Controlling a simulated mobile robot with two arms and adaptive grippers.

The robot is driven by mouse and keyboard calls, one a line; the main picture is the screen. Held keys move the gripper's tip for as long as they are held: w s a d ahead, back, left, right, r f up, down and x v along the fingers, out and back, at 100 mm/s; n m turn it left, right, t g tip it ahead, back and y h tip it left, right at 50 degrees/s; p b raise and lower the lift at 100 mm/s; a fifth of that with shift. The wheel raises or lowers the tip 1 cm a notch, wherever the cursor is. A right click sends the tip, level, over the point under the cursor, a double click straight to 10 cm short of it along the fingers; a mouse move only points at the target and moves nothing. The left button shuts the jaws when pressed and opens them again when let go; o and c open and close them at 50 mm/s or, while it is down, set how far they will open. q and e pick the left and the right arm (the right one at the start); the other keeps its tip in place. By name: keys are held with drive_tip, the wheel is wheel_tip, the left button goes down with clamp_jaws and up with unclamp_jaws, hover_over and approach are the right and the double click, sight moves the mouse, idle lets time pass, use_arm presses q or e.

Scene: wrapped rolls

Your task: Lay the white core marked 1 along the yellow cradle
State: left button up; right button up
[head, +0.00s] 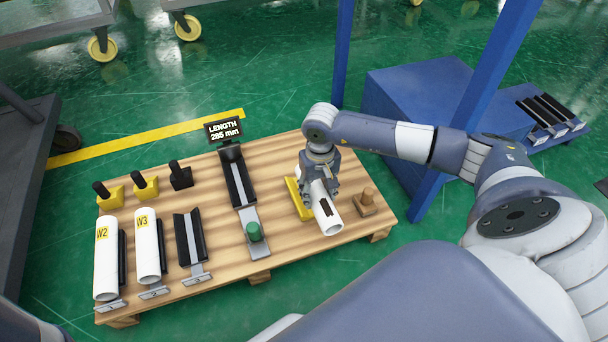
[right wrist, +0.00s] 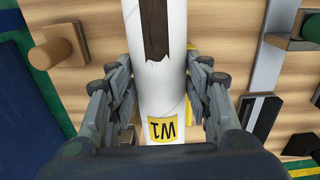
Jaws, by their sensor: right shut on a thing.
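The white core marked W1 (head: 328,212) has a dark brown strip along its top. It also shows in the right wrist view (right wrist: 176,98), with its yellow label near the wrist. My right gripper (head: 318,190) is shut on it, with fingers on both sides. The yellow cradle (head: 294,190) is mostly hidden beneath the gripper and core; yellow bits show beside the core in the right wrist view. The core runs roughly along the cradle; I cannot tell whether it touches it. My left gripper is not in view.
White cores W2 (head: 106,262) and W3 (head: 148,245) lie at the left of the wooden pallet (head: 205,190). An empty dark cradle (head: 190,240) and a length gauge reading 285 mm (head: 224,131) stand between. A wooden peg block (head: 366,202) is close right of the core.

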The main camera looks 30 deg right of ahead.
drive_tip(key=w+b, duration=0.1)
drive_tip(key=w, duration=0.3)
drive_tip(key=w+f+b, duration=0.1)
drive_tip(key=shift+w+b, duration=0.35)
drive_tip(key=shift+w, duration=0.05)
drive_tip(key=shift+w+d+r, duration=0.1)
drive_tip(key=shift+w+r, duration=0.05)
drive_tip(key=shift+w, duration=0.3)
drive_tip(key=shift+f+b, duration=1.65)
drive_tip(key=shift+b, duration=0.1)
drive_tip(key=shift+f+b, duration=0.3)
drive_tip(key=shift+f, duration=0.15)
drive_tip(key=o, duration=1.1)
